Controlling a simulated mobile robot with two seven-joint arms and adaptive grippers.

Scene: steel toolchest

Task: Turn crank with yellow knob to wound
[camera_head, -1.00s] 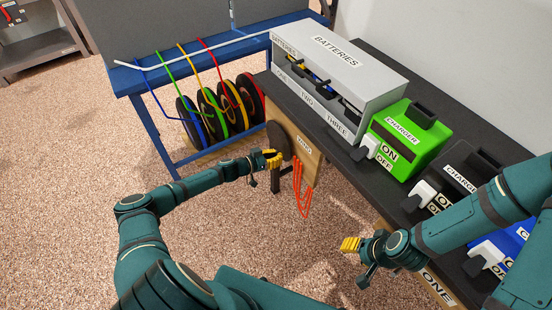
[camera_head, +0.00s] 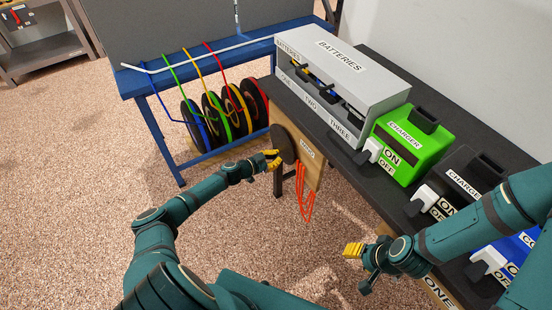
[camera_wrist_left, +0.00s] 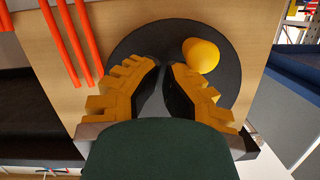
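The crank is a dark round disc (camera_head: 284,143) on the wooden side panel (camera_head: 308,170) of the black bench. In the left wrist view, the disc (camera_wrist_left: 128,45) fills the upper middle and carries a round yellow knob (camera_wrist_left: 201,55). My left gripper (camera_head: 273,160) is in front of the disc. Its yellow fingers (camera_wrist_left: 166,68) are apart with a narrow gap and nothing between them. The knob is just past the right fingertip, and I cannot tell if they touch. My right gripper (camera_head: 353,250) is beside the bench, away from the crank; its finger gap is hidden.
Orange-red strips (camera_head: 305,195) hang by the panel, close to my left gripper. A grey battery box (camera_head: 370,75), a green charger (camera_head: 412,140) and a black charger (camera_head: 462,175) stand on the bench. Cable spools (camera_head: 215,115) hang under the blue table. The floor before the panel is clear.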

